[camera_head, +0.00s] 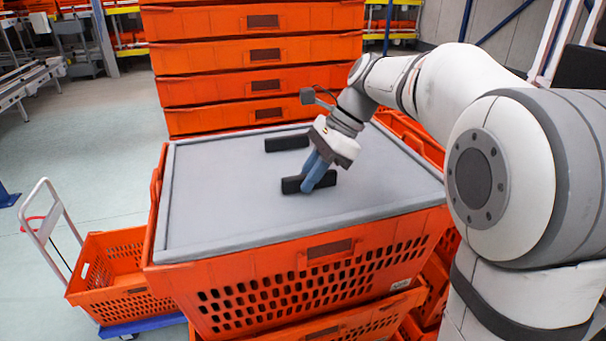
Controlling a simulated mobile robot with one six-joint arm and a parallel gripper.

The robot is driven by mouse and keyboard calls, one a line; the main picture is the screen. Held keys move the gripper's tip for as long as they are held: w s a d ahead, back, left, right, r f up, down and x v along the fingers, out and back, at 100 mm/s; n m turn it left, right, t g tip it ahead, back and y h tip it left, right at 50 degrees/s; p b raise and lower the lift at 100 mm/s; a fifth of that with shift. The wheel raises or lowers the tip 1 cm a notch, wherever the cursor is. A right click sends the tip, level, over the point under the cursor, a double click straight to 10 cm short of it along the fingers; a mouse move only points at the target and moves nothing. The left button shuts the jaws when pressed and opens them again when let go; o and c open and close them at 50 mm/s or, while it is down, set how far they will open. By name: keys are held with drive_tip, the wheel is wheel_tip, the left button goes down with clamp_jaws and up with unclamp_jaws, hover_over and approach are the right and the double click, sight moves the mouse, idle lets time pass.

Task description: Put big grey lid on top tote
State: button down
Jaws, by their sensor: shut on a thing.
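The big grey lid (225,205) is a flat rectangular panel with a raised edge and two black handle blocks on it. It lies over the top of the orange tote (330,280) in front of me, and its edges look close to the tote's rim. Whether it is fully seated all round cannot be told. My gripper (312,182) reaches down from the right with blue fingers, shut on the nearer black handle (292,185). The farther black handle (287,143) is free. The tote's inside is hidden by the lid.
A tall stack of orange totes (262,52) stands right behind the lidded tote. More orange totes lie beneath it. An open orange tote (118,270) sits low on a blue trolley with a white handle (42,212) at the left.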

drive_tip(key=shift+f, duration=0.2)
drive_tip(key=c, duration=1.3)
unclamp_jaws()
drive_tip(key=shift+f, duration=0.1)
drive_tip(key=shift+d, duration=0.1)
